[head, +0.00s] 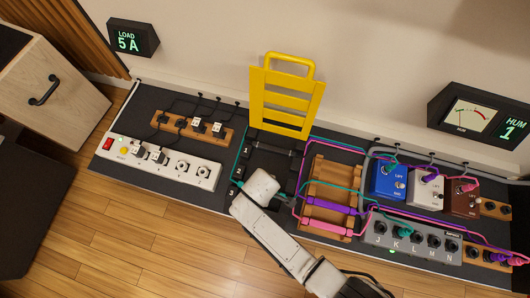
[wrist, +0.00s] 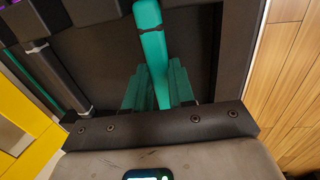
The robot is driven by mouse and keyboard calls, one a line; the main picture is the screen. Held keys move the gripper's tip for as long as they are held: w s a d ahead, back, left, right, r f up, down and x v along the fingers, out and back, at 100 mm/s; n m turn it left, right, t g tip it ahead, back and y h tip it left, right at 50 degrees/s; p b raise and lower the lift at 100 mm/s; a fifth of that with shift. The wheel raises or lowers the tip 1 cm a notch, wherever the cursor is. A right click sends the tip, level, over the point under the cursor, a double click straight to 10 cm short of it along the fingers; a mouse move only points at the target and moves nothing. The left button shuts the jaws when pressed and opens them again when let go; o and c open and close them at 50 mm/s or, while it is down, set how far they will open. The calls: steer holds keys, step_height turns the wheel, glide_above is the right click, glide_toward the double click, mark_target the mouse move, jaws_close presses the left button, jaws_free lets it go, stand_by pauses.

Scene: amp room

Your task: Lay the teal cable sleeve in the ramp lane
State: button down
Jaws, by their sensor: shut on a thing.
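The teal cable sleeve (wrist: 150,45) runs up the middle of the wrist view, between the ribbed teal-looking fingers of my gripper (wrist: 158,90), which is shut on it. In the head view my white gripper (head: 264,188) is over the front of the dark ramp base and hides the sleeve. The yellow ramp lid (head: 283,98) stands raised behind the dark base with its numbered lanes (head: 237,172). In the wrist view a yellow edge (wrist: 22,125) shows at left, with a dark bar (wrist: 62,75) beside it. Whether the sleeve touches the lane floor I cannot tell.
Right of the ramp, a wooden rack (head: 327,172) holds a purple sleeve (head: 330,207) and a pink sleeve (head: 326,228). Pedals (head: 388,182) and a grey jack box (head: 412,240) stand further right. A white power strip (head: 182,168) lies at left. Thin teal and pink cables cross around the ramp.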

steer(key=c, duration=0.9)
jaws_free()
steer(key=r+p, duration=0.2)
steer(key=r, duration=0.1)
steer(key=s+r+p, duration=0.1)
steer(key=r+p, duration=0.1)
steer(key=r, duration=0.2)
steer(key=r+p, duration=0.2)
steer(key=r, duration=0.1)
steer(key=shift+s+a+r, duration=0.25)
steer(key=shift+s+r, duration=0.05)
steer(key=shift+r, duration=0.05)
steer(key=s+d+r+m, duration=0.2)
steer(key=d+r+m, duration=0.35)
steer(key=d, duration=0.45)
steer(key=s+d+r+m, duration=0.3)
steer(key=d+r+m, duration=0.25)
steer(key=d, duration=0.55)
steer(key=s+d+r+m+p, duration=0.1)
steer(key=s+d+r+m, duration=0.3)
steer(key=s+d+r, duration=0.3)
steer(key=shift+n+g, duration=0.3)
steer(key=r+p, duration=0.9)
steer(key=a+r+p, duration=0.1)
steer(key=r+p, duration=0.7)
steer(key=r, duration=0.1)
steer(key=r+p, duration=0.9)
steer(key=shift+w+a+p, duration=0.3)
steer(key=shift+a, duration=0.05)
